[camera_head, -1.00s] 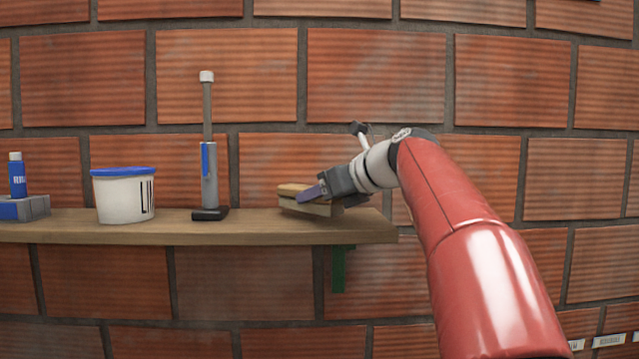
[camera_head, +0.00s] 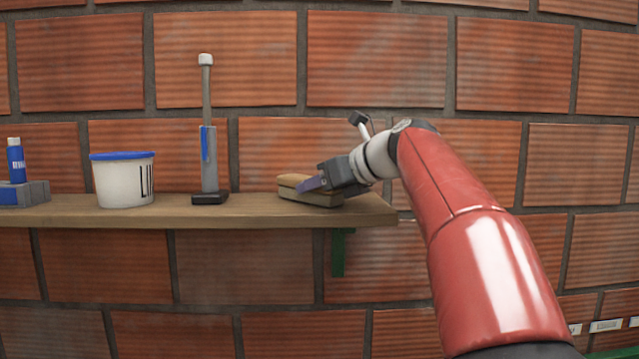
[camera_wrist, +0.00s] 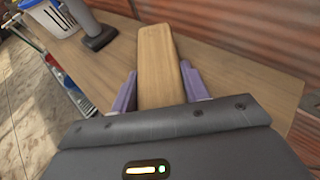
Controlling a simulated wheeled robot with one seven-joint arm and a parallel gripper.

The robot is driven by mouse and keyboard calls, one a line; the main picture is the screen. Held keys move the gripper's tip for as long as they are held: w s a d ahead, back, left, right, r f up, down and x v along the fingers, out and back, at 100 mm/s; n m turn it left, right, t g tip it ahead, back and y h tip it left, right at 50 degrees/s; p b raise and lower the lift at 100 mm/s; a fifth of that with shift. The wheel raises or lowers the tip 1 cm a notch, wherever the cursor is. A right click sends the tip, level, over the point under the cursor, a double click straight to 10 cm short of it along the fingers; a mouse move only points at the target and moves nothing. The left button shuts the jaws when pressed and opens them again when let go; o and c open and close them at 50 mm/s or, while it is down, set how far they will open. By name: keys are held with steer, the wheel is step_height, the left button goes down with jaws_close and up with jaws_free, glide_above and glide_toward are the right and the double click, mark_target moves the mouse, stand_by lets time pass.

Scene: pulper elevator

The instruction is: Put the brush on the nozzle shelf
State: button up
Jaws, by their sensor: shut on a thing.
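The brush (camera_head: 306,190) has a wooden body and sits at the right part of the wooden shelf (camera_head: 120,217). It looks to be resting on the shelf top or just touching it. My gripper (camera_head: 318,184) comes in from the right and is shut on the brush. In the wrist view the brush (camera_wrist: 159,62) lies between the two purple fingers of my gripper (camera_wrist: 161,92), pointing away from the palm. Its underside is hidden there.
On the shelf, left of the brush, stand a grey upright nozzle tool (camera_head: 209,140), a white bucket with a blue rim (camera_head: 122,182), and a blue bottle (camera_head: 15,160) by a grey-blue box (camera_head: 25,193). A brick wall (camera_head: 377,60) rises close behind. Bare shelf lies between tool and brush.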

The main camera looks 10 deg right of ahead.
steer(key=shift+f, duration=0.2)
steer(key=o, duration=1.2)
steer(key=shift+r, duration=0.1)
